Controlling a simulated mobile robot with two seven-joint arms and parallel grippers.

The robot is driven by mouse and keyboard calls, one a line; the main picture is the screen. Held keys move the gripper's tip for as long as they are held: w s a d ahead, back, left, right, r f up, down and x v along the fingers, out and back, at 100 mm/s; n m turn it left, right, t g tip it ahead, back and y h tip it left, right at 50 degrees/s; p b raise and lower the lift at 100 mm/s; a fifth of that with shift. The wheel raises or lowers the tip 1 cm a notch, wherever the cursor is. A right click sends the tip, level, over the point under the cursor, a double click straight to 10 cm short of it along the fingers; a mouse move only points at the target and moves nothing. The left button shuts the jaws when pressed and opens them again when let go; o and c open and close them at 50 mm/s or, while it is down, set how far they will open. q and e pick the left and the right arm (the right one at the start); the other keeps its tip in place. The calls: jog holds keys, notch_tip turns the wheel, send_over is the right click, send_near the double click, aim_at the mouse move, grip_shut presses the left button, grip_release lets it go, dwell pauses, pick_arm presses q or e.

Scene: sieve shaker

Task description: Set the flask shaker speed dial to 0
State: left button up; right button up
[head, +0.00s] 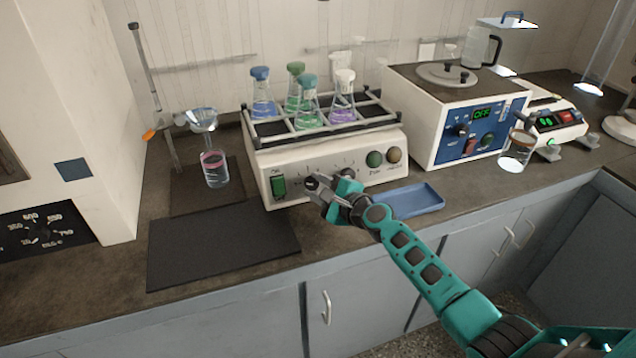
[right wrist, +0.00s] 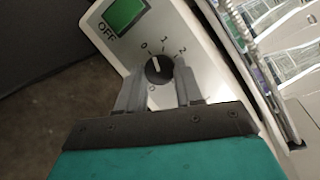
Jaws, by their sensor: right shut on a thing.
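The flask shaker (head: 330,160) is a cream box with flasks in a rack on top and controls on its front. Its black speed dial (right wrist: 159,69) shows in the right wrist view, with marks 0, 1 and 2 around its upper side. The dial's white pointer line points up and slightly left, roughly toward the 0 mark. My right gripper (head: 314,184) is at the shaker's front panel in the head view and hides the dial there. In the right wrist view my right gripper (right wrist: 158,82) is shut on the dial, one finger on each side. My left gripper is not in view.
A green switch (head: 279,186) sits left of the dial. A blue tray (head: 415,198) lies just right of my gripper. A black mat (head: 220,245) lies at the front left. A water bath (head: 460,120) stands to the right, and a glass beaker (head: 214,170) stands to the left.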

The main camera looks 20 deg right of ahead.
jog(key=shift+r+n+g+p, duration=0.1)
jog(key=shift+n+g+p, duration=0.6)
jog(key=shift+n, duration=1.2)
jog(key=o, duration=1)
jog(key=shift+o, duration=0.2)
jog(key=shift+s+d, duration=0.1)
jog(key=v, duration=1.2)
jog(key=shift+s+r, duration=0.2)
jog(key=shift+r, duration=0.05)
jog(key=shift+d, duration=0.15)
